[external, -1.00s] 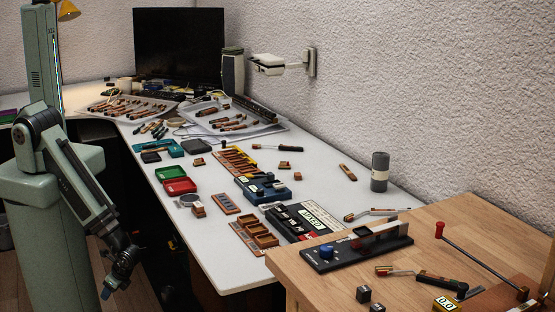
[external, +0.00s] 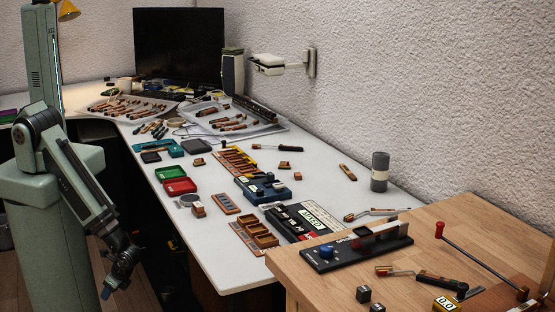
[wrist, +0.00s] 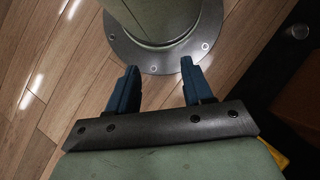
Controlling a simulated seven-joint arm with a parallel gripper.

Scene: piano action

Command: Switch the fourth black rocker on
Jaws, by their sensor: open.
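A black panel with rockers and a white label (external: 312,217) lies on the white table, toward its near right end. Its rockers are too small to count or to read as on or off. My gripper (external: 106,291) hangs low at the left, off the table and well away from the panel. In the wrist view my gripper (wrist: 155,88) has its two blue fingers apart with nothing between them. That view shows wood floor and a round bolted base plate, and no rocker.
A blue device (external: 263,187), wooden trays (external: 258,236), a red tray (external: 179,187) and a green tray (external: 170,173) lie near the panel. A wooden bench (external: 440,235) with a black fixture (external: 355,247) stands at right. A grey cylinder (external: 379,172) stands by the wall.

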